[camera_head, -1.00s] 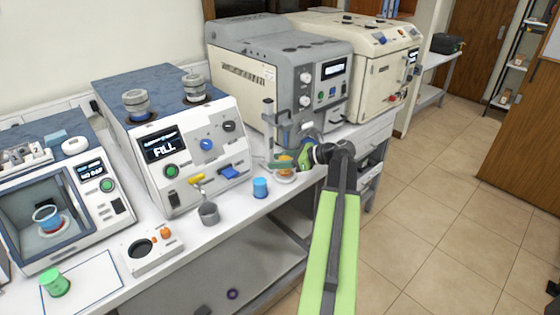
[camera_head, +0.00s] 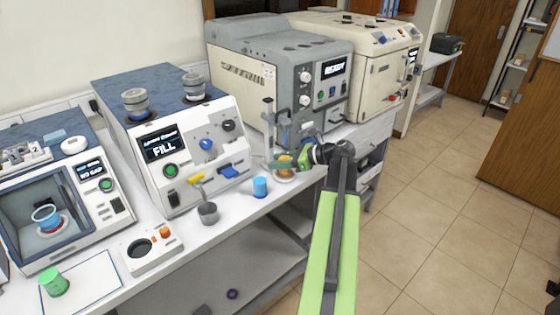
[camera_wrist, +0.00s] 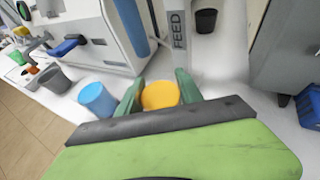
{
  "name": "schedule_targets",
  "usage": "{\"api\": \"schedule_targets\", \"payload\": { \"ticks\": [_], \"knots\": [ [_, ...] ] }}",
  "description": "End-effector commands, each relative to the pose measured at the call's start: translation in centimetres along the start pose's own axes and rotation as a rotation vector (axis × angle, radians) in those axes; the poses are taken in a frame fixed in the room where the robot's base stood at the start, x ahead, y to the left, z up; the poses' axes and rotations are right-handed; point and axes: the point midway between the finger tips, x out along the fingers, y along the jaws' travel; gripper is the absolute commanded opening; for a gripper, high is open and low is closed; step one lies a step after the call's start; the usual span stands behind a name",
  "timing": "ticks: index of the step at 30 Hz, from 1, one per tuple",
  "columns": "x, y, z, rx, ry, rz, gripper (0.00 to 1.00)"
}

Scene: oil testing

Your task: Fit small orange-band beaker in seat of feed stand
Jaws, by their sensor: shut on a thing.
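The small orange beaker (camera_head: 285,162) is between the green fingers of my gripper (camera_head: 288,166) at the front of the feed stand (camera_head: 269,120). In the wrist view the beaker (camera_wrist: 160,95) shows a round orange top, with a green finger of my gripper (camera_wrist: 159,96) on each side. The stand's pale column (camera_wrist: 178,28), lettered FEED, rises just beyond it. A pale round base (camera_head: 285,177) shows under the beaker in the head view. The beaker's lower part is hidden, so I cannot tell whether it rests in the seat.
A blue beaker (camera_head: 260,187) and a grey cup (camera_head: 208,213) stand to the left on the bench. A dark cup (camera_wrist: 206,20) stands beyond the column. The FILL machine (camera_head: 165,150) and the grey READY machine (camera_head: 275,70) stand behind. Open floor (camera_head: 420,220) lies right.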

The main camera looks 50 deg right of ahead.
Motion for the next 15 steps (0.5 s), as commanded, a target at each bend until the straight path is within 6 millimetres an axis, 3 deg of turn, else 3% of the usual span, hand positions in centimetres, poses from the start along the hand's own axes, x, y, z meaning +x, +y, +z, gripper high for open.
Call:
{"api": "schedule_targets", "payload": {
  "ticks": [15],
  "knots": [
    [0.43, 0.00, -1.04, 0.000, 0.000, 0.000, 0.00]
  ]
}}
